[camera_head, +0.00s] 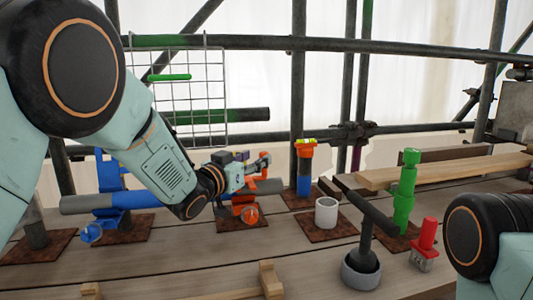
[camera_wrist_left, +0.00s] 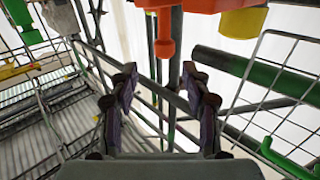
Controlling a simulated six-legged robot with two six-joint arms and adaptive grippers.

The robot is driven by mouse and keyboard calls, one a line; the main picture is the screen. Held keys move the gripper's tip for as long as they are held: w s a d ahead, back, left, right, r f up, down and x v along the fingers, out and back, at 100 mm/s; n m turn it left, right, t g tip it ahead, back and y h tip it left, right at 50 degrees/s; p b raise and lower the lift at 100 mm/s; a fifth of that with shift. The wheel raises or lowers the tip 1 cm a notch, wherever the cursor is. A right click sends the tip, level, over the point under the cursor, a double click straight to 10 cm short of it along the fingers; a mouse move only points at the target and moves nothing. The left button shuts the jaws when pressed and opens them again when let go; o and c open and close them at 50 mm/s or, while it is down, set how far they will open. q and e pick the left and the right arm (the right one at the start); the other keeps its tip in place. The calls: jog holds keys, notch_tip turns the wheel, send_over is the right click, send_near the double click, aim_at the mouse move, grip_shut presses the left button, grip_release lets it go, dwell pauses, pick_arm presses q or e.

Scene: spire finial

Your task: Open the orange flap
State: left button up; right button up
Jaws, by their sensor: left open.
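An orange coupler (camera_head: 240,205) with a round orange knob (camera_head: 250,214) sits on a rusty base plate in the middle of the table in the head view. An orange bar shows behind my gripper, but I cannot make out the flap clearly. My left gripper (camera_head: 258,168) is above the coupler, and its wrist partly hides it. In the left wrist view my left gripper (camera_wrist_left: 162,88) is open with nothing between its fingers. An orange part (camera_wrist_left: 190,5) with a hanging knob (camera_wrist_left: 165,46) shows at the top, beyond the fingertips. My right gripper is out of view.
A blue coupler (camera_head: 112,198) with a grey pipe is at the left. An orange-topped blue post (camera_head: 304,170), a white cup (camera_head: 326,212), a dark tool in a grey holder (camera_head: 361,270), a green post (camera_head: 404,195) and a red block (camera_head: 427,235) stand to the right. A wire grid (camera_head: 190,95) hangs behind.

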aim_at(264, 152)
pick_arm(q)
jog(key=w, duration=0.1)
jog(key=w+d, duration=0.1)
jog(key=w, duration=0.1)
jog(key=w+f, duration=0.1)
jog(key=w, duration=0.1)
jog(key=shift+d, duration=0.2)
jog(key=shift+w+d+r+b, duration=0.2)
jog(key=shift+d+r+b, duration=0.15)
jog(key=shift+d, duration=0.2)
jog(key=shift+w+a+f, duration=0.15)
jog(key=shift+w+f, duration=0.15)
jog(key=shift+w, duration=0.15)
jog(key=shift+s+r, duration=0.25)
jog(key=shift+s, duration=0.05)
jog(key=c, duration=0.3)
jog(key=shift+w+f, duration=0.1)
jog(key=shift+w, duration=0.05)
jog(key=c, duration=0.3)
grip_shut()
